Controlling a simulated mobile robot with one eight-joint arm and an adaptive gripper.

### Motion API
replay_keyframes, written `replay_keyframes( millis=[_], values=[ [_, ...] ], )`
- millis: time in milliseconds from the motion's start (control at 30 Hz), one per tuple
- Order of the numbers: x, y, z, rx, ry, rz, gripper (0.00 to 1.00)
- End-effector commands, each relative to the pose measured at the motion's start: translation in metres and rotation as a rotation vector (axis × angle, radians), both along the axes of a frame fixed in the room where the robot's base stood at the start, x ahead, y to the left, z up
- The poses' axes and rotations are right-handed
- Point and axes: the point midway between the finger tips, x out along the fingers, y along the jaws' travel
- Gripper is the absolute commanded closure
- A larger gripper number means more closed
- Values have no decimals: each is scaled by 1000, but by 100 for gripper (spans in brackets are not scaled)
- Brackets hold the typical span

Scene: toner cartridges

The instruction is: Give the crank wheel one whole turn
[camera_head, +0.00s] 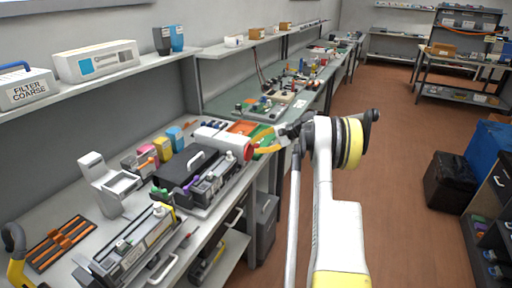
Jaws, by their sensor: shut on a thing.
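My gripper (257,147) reaches left from the end of my arm to the bench edge. Its jaws are shut at the red-rimmed end of a white cylinder, and it looks closed on the crank wheel there. The crank wheel (247,152) appears to be this round red end, facing the aisle. The exact grip point is small and partly hidden by the jaws, and I cannot make out a crank knob or the wheel's angle.
Cartridges and a long grey unit (132,245) crowd the near bench. A white stand (108,185) and an orange-slotted tray (62,243) are at its left. A shelf (150,62) runs above. The brown floor (405,200) at right is open up to a black bin (450,182).

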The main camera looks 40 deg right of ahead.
Motion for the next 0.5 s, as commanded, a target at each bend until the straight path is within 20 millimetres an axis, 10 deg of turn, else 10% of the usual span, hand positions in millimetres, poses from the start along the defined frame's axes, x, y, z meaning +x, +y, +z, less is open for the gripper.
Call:
replay_keyframes(
  millis=[500],
  values=[
    [1,-3,0,51,21,-2,100]
  ],
)
